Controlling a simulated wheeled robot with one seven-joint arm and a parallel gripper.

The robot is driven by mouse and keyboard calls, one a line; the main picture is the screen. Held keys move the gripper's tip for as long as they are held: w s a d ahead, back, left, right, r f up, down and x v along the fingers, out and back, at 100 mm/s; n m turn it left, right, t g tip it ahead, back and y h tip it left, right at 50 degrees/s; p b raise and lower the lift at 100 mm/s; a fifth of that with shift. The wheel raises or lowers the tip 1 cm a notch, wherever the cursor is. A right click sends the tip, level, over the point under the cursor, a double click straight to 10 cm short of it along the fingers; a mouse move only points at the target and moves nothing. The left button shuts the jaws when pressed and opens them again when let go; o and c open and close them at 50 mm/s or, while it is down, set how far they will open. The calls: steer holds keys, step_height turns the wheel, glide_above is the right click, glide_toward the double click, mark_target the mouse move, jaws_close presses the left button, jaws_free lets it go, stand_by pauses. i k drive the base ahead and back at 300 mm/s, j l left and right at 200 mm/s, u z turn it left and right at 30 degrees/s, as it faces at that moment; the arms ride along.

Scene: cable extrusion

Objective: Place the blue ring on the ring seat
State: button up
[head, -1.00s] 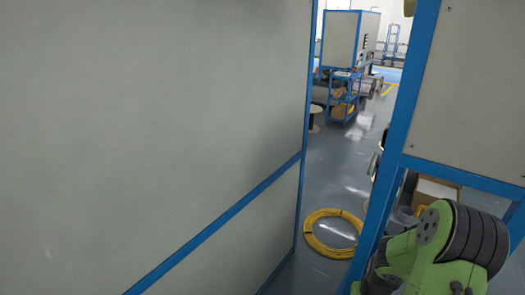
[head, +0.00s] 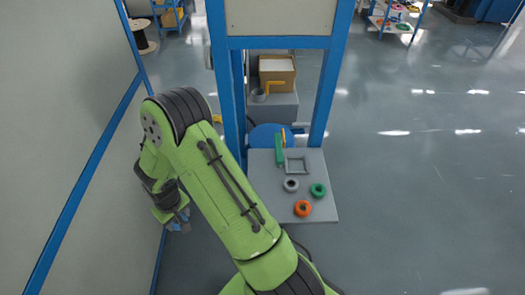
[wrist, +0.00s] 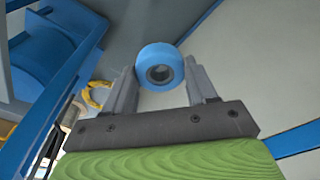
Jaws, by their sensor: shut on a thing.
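The blue ring (wrist: 160,67) is held between the two grey fingers of my gripper (wrist: 165,85), its hole showing in the wrist view. In the head view my gripper (head: 178,222) hangs left of the table, beside the panel wall, and the ring is mostly hidden there. A grey table (head: 318,215) stands right of my arm. It bears a square grey frame (head: 306,166) and an upright green piece (head: 279,150). I cannot tell which part is the ring seat.
An orange ring (head: 302,208), a green ring (head: 318,190) and a grey ring (head: 291,184) lie on the table. A blue-framed machine (head: 333,75) rises behind it, with a cardboard box (head: 277,70) inside. A grey panel wall (head: 55,120) is close on the left. Open floor lies right.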

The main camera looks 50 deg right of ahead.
mark_target(296, 166)
steer(key=k+l+u, duration=0.55)
steer(key=k, duration=0.25)
steer(key=l+u, duration=0.2)
steer(key=l, duration=0.25)
steer(key=k+l+u, duration=0.2)
steer(key=l, duration=0.2)
steer(key=l+u, duration=0.2)
steer(key=l, duration=0.25)
steer(key=k+l+u, duration=0.15)
steer(key=l, duration=0.25)
